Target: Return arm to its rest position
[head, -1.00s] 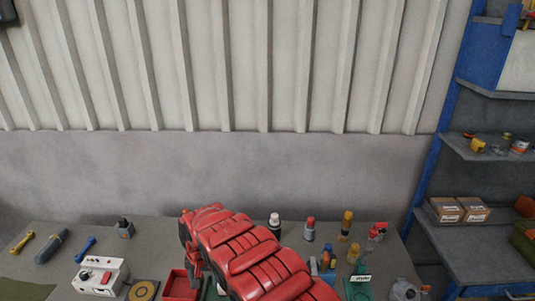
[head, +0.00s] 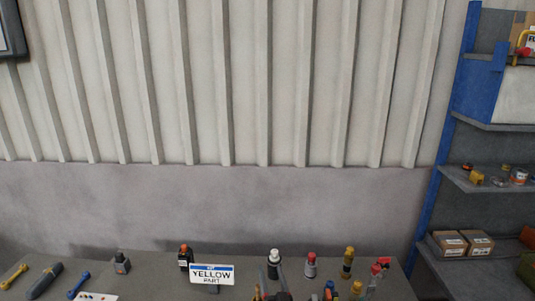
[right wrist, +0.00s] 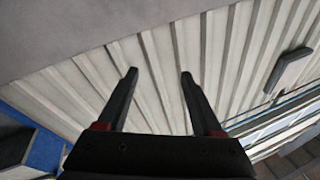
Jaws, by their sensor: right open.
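My right gripper (head: 272,284) shows only in part at the bottom edge of the head view, in front of the bench. In the right wrist view its two dark fingers (right wrist: 159,75) stand wide apart with nothing between them. Beyond them are the ribbed wall and its grey lower band, with no object close by. Most of my right arm is below the head picture. My left gripper is not in view.
The grey bench (head: 140,270) holds several bottles, including a white-capped one (head: 274,262) and a red-capped one (head: 311,265). Wrenches lie at left. Blue-framed shelving (head: 446,150) stands at right.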

